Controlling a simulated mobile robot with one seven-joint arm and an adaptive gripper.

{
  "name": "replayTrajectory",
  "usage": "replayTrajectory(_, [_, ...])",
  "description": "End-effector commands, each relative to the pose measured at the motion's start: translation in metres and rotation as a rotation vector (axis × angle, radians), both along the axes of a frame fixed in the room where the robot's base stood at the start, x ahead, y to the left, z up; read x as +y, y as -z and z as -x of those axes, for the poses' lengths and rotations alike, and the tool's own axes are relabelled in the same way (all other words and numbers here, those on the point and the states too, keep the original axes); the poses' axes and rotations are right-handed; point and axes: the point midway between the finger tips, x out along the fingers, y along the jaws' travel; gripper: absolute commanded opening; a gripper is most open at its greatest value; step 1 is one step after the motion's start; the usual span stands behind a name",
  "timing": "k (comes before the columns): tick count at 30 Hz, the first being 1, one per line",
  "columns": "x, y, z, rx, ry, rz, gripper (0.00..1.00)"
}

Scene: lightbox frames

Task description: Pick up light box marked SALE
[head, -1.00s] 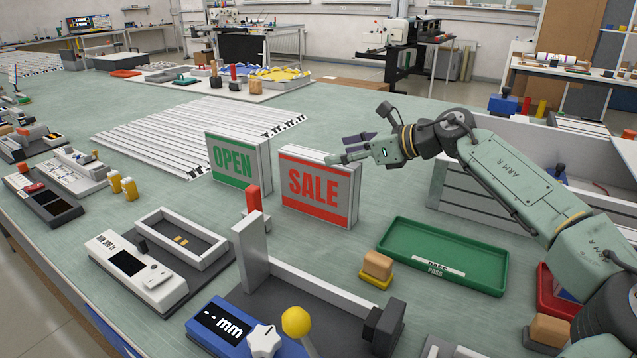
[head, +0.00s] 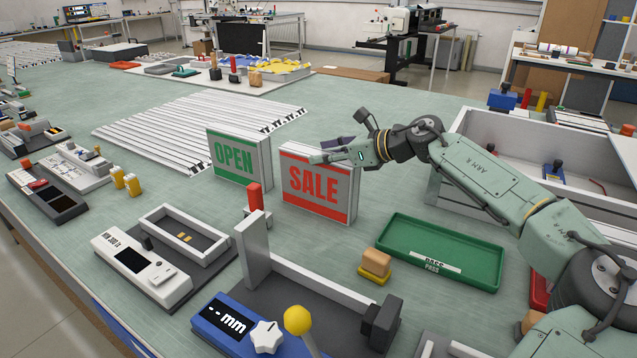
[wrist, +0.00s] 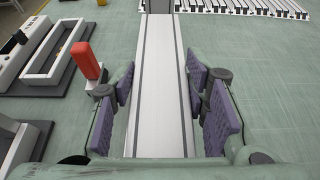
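In the wrist view the white top of the box (wrist: 160,85) runs between the purple pads of my gripper (wrist: 162,80). The fingers are spread on both sides of it, with the fingertip pads very close to its sides; I cannot tell whether they touch. The OPEN light box (head: 238,160) stands behind it to the left.
A green tray (head: 440,252) and a small tan block (head: 375,263) lie to the right. White slats (head: 190,125) lie behind. A large grey bin (head: 500,135) stands at right.

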Motion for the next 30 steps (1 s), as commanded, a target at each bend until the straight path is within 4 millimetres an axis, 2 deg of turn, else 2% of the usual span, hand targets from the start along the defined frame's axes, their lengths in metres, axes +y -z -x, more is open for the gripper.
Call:
replayTrajectory(2, [-0.0001, 0.0, 0.0, 0.0, 0.0, 0.0, 0.34])
replayTrajectory(17, [-0.0002, -0.0001, -0.0001, 0.0, 0.001, 0.0, 0.0])
replayTrajectory(30, [0.0, -0.002, -0.0003, -0.003, 0.001, -0.002, 0.0])
